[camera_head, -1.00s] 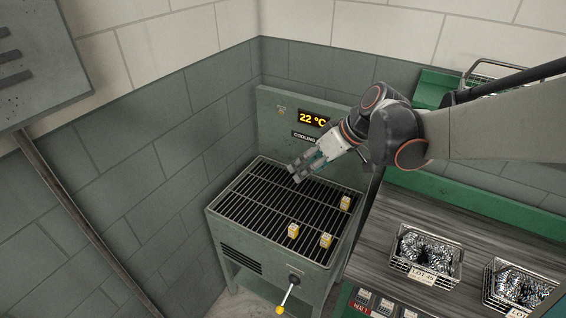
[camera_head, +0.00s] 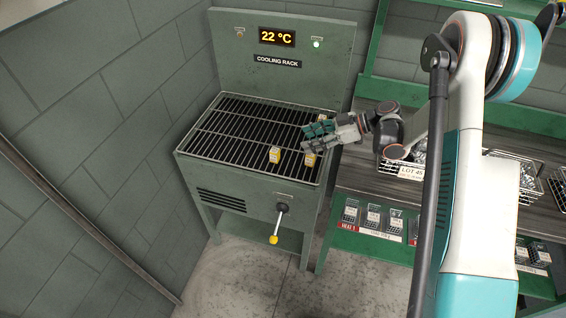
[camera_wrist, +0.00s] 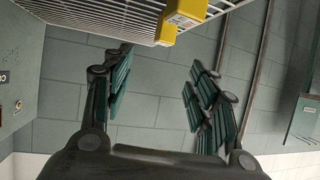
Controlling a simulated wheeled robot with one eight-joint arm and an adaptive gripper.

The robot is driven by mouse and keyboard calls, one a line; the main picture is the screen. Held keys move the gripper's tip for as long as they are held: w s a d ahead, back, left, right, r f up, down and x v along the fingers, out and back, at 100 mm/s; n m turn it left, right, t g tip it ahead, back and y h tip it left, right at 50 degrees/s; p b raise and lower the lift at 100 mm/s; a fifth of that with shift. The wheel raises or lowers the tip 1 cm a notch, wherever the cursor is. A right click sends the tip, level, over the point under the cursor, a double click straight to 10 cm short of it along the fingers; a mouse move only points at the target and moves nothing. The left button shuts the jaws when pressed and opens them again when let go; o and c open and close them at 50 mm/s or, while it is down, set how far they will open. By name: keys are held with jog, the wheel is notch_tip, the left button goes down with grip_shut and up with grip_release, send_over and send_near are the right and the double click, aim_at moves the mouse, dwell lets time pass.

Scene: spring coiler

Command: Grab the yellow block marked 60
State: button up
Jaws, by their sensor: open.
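Three small yellow-and-white blocks are on the cooling rack's dark grate in the head view: a left one (camera_head: 274,154), a front right one (camera_head: 310,159), and one farther back (camera_head: 322,118), partly hidden by my gripper. Their markings are too small to read, so I cannot tell which is 60. My gripper (camera_head: 312,138) is open and empty, reaching in from the right over the grate's right edge, between the back and front right blocks. In the wrist view, a yellow block (camera_wrist: 186,12) shows at the top edge, outside the open fingers (camera_wrist: 158,85), with another yellow piece beside it.
The cooling rack (camera_head: 232,172) has a raised back panel reading 22 °C and a yellow-knobbed lever (camera_head: 273,239) at its front. A bench with wire baskets (camera_head: 405,171) of coils stands close on the right. The grate's left side is clear.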

aim_at(279, 151)
jog(key=shift+f, duration=0.5)
jog(key=shift+a+f, duration=0.15)
jog(key=shift+f, duration=0.05)
jog(key=b+x, duration=0.2)
jog(key=x, duration=0.6)
jog(key=shift+r, duration=0.15)
jog(key=b+x, duration=0.1)
jog(key=x, duration=0.1)
jog(key=b+x, duration=0.1)
jog(key=x, duration=0.2)
jog(key=shift+s+a, duration=0.2)
jog(key=c, duration=1.2)
